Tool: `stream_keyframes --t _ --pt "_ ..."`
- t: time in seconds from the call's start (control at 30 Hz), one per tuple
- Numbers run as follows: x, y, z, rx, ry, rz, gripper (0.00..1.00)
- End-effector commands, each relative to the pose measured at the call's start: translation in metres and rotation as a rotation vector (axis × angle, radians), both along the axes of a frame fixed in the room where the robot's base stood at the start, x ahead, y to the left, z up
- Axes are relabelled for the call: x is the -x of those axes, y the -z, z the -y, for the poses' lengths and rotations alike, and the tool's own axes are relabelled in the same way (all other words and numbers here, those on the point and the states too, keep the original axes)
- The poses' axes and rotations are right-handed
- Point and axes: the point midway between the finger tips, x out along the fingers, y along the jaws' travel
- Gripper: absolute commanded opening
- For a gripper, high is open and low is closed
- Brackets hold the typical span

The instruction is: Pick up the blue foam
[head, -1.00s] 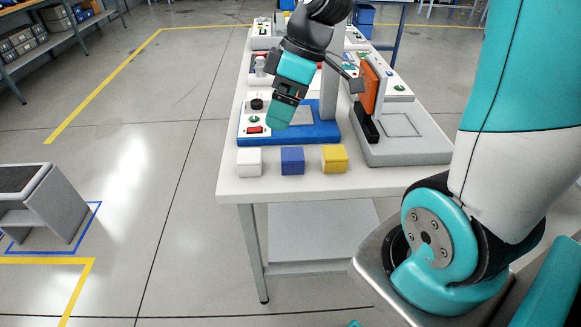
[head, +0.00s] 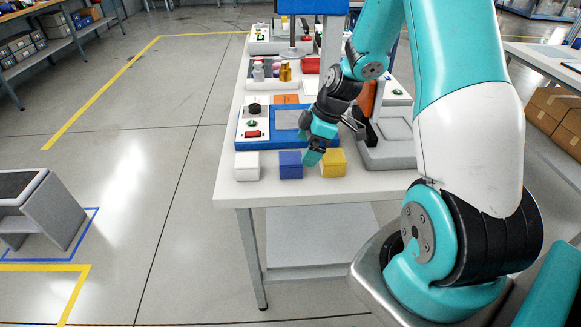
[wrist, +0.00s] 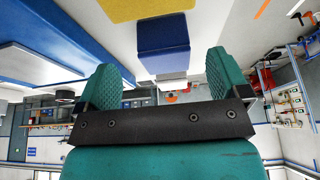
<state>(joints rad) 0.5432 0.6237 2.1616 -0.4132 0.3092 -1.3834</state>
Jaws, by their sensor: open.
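The blue foam (head: 290,165) is a small block on the near edge of the white table, between a white block (head: 247,166) and a yellow block (head: 333,163). My gripper (head: 312,157) is low over the table, just right of the blue foam and in front of part of the yellow block. In the wrist view the blue foam (wrist: 163,37) lies beyond the open, empty green fingers (wrist: 160,85), roughly centred between them. The yellow block (wrist: 140,8) and the white block (wrist: 170,76) line up with it there.
The white table (head: 290,190) carries a blue-based fixture (head: 245,142) and a grey fixture (head: 385,155) behind the blocks. Coloured bottles (head: 285,71) stand farther back. A grey stool-like unit (head: 45,210) is on the floor at left. The table strip in front of the blocks is clear.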

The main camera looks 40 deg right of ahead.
Motion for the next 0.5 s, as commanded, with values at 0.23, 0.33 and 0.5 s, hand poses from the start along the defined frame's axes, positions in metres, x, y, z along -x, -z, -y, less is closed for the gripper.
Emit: stream_keyframes --t 0.23,0.33,0.5 --pt "-0.003 0.019 -0.010 -0.002 -0.003 -0.004 0.94" --pt "-0.005 0.033 -0.016 -0.001 -0.002 -0.005 0.94" --pt "-0.010 0.051 -0.021 0.001 0.000 -0.001 0.94"
